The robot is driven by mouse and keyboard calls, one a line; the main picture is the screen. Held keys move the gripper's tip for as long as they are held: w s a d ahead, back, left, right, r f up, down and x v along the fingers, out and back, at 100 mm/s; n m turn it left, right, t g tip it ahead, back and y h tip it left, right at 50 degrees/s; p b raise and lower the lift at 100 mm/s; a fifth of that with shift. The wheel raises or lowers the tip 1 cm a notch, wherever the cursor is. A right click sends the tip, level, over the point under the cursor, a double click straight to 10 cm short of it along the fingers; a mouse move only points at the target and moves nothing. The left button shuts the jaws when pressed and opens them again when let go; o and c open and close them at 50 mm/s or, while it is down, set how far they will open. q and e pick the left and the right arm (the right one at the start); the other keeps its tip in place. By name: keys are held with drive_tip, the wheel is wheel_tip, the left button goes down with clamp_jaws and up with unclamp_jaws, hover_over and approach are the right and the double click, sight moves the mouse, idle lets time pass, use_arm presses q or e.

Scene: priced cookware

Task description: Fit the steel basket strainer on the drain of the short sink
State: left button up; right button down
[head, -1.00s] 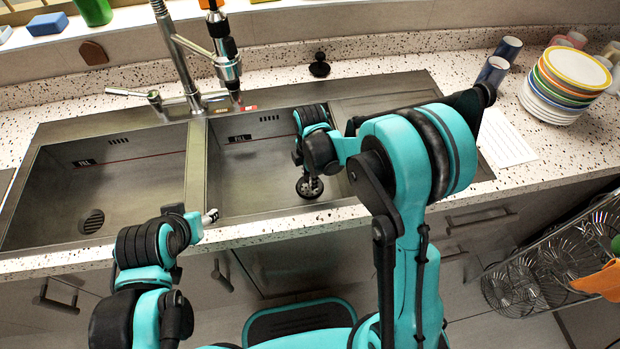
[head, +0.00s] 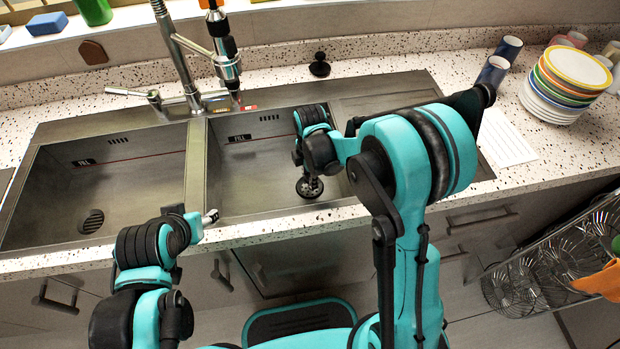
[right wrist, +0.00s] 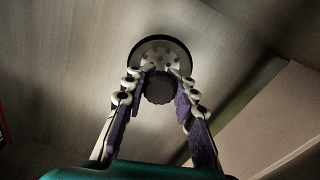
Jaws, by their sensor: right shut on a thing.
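The steel basket strainer (head: 309,187) is a round perforated disc with a dark rim, low in the right basin (head: 240,175). My right gripper (right wrist: 158,84) is shut on its dark central knob. The strainer also shows in the right wrist view (right wrist: 160,50), against the basin floor. I cannot tell whether it touches the floor or sits in a drain. No drain shows in the right basin. The left basin (head: 130,165) has an open drain (head: 91,221). My left gripper (head: 210,216) is near the front rim by the divider; its jaws are too small to read.
The faucet (head: 190,85) stands behind the divider. A black stopper (head: 320,66) is on the back counter. Stacked plates (head: 567,85), cups (head: 493,72) and a white card (head: 506,137) are at right. Ribbed drainboard lies right of the right basin.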

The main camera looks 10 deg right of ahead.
use_arm(q)
drive_tip(key=shift+f, duration=0.2)
use_arm(e)
drive_tip(key=shift+f, duration=0.25)
drive_tip(key=shift+c, duration=2.3)
unclamp_jaws()
drive_tip(key=shift+r, duration=0.1)
wheel_tip(320, 180, up, 12)
use_arm(q)
drive_tip(key=shift+r, duration=0.1)
